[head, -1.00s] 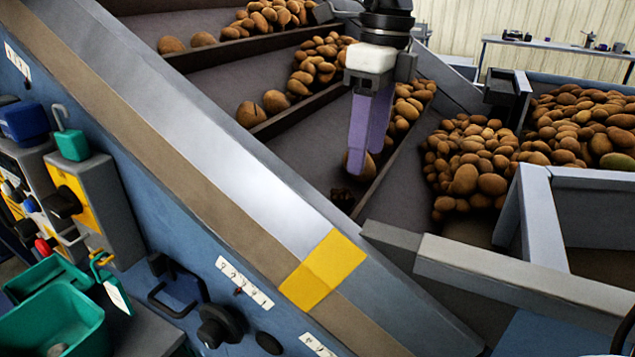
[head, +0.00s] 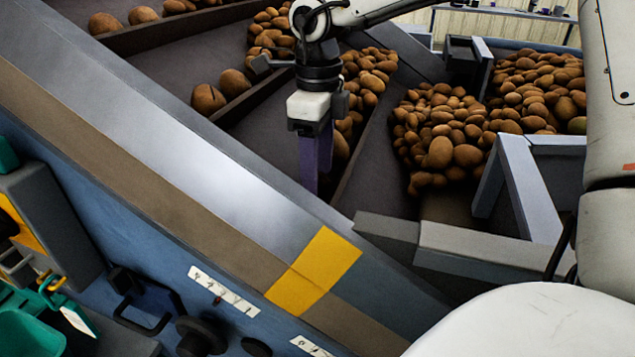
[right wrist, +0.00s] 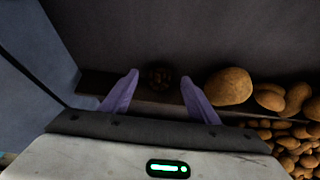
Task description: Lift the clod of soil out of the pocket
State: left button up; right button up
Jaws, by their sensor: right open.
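The clod of soil (right wrist: 161,76) is a dark, rough, roundish lump in the right wrist view, lying against the ledge (right wrist: 92,84) of the pocket. My right gripper (right wrist: 159,80) is open, with its purple fingers on either side of the clod, apart from it as far as I can tell. In the head view the right gripper (head: 316,188) points down into the lower pocket of the sloping grey deck. Its fingers appear to hide the clod there. My left gripper is not in view.
A potato (right wrist: 229,86) lies just right of the right finger, with several more beyond it. A heap of potatoes (head: 440,135) lies past the pocket's ledge. The metal side rail (head: 200,160) with a yellow patch (head: 314,270) runs along the near side.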

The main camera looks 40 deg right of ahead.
jog(key=shift+f, duration=0.45)
jog(key=shift+c, duration=0.2)
jog(key=c, duration=1.1)
